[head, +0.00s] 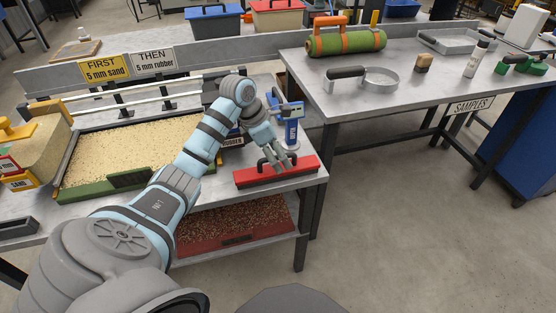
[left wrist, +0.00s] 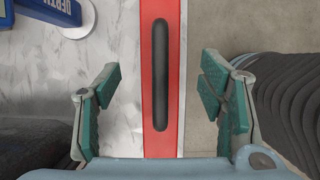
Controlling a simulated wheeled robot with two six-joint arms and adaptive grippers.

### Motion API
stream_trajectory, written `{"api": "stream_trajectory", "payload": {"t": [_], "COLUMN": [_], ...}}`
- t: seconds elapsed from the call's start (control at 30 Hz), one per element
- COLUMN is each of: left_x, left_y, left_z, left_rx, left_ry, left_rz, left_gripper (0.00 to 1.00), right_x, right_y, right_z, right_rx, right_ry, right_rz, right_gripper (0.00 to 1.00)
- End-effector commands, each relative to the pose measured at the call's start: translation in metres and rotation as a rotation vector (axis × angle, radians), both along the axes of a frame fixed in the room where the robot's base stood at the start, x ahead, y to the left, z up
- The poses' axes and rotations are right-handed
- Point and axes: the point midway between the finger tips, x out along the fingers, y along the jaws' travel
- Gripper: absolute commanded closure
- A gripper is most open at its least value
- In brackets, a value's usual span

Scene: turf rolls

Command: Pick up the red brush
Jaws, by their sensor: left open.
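The red brush (head: 280,174) lies on the near right part of the left bench, close to its edge. It has a long red body and a dark bar handle on top. In the left wrist view the red brush (left wrist: 148,140) runs up the middle with its dark handle (left wrist: 160,75). My left gripper (head: 275,165) is directly over the brush; in the left wrist view its open fingers (left wrist: 160,95) stand on either side of the brush, with gaps to the handle. The brush looks free on the bench. My right gripper is not in view.
A blue and white depth gauge (head: 292,130) stands just behind the brush. A green-edged tray of sand (head: 130,180) is left of my arm. A red tray of rubber granules (head: 235,224) sits on the shelf below. The right table (head: 400,110) holds a turf roll (head: 345,42).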

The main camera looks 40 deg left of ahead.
Motion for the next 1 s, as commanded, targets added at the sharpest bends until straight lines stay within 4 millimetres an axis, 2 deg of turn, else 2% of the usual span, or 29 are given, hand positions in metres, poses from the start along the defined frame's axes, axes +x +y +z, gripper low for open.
{"api": "stream_trajectory", "payload": {"t": [0.23, 0.47, 0.57, 0.8, 1.0], "left_x": [0.011, 0.013, 0.013, 0.013, 0.013], "left_y": [-0.008, -0.009, -0.009, -0.009, -0.009], "left_z": [-0.044, -0.048, -0.048, -0.048, -0.047], "left_rx": [-0.003, -0.001, -0.001, -0.001, -0.002], "left_ry": [0.002, -0.001, -0.001, -0.001, -0.001], "left_rz": [-0.001, -0.001, -0.001, -0.001, -0.001], "left_gripper": [0.37, 0.37, 0.49, 0.88, 0.88], "right_x": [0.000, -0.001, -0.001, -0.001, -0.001], "right_y": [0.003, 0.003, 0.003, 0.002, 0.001], "right_z": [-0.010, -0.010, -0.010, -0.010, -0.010], "right_rx": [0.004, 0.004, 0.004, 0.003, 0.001], "right_ry": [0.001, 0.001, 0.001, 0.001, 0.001], "right_rz": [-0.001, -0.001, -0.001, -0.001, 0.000], "right_gripper": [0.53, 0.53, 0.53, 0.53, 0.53]}}
